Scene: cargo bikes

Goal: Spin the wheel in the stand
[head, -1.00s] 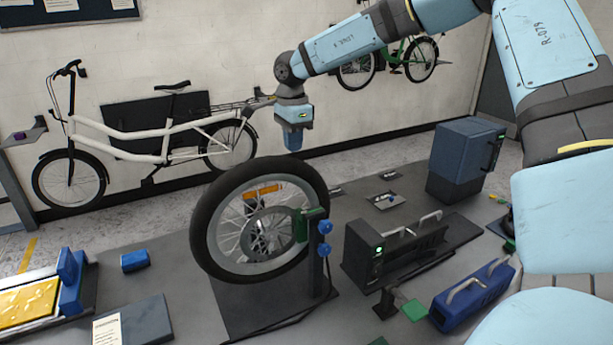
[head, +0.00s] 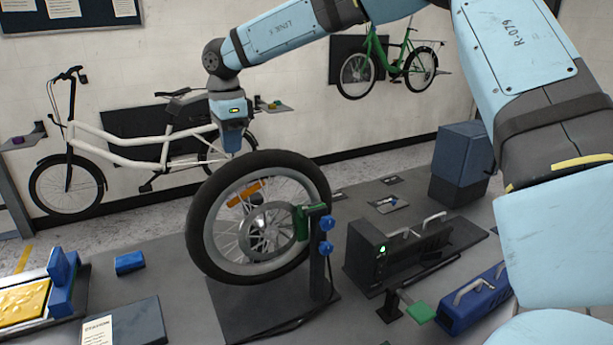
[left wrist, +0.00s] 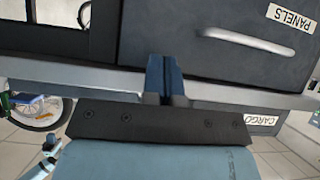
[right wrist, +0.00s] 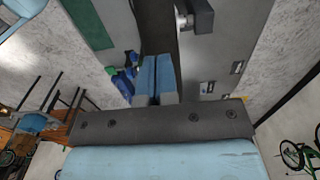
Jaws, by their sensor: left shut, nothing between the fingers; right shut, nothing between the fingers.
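The wheel (head: 205,222) stands upright in its stand (head: 318,262), with a black tyre, silver spokes and an orange reflector (head: 245,193) left of the top. My right gripper (head: 233,150) is shut and empty, pointing down at the upper left of the tyre. In the right wrist view its closed blue fingers (right wrist: 156,72) are at the dark tyre (right wrist: 155,28); whether they touch it I cannot tell. My left gripper (left wrist: 163,75) is shut and empty in the left wrist view, in front of a dark drawer marked PANELS (left wrist: 215,45). It is not in the head view.
A white cargo bike (head: 140,155) stands behind.

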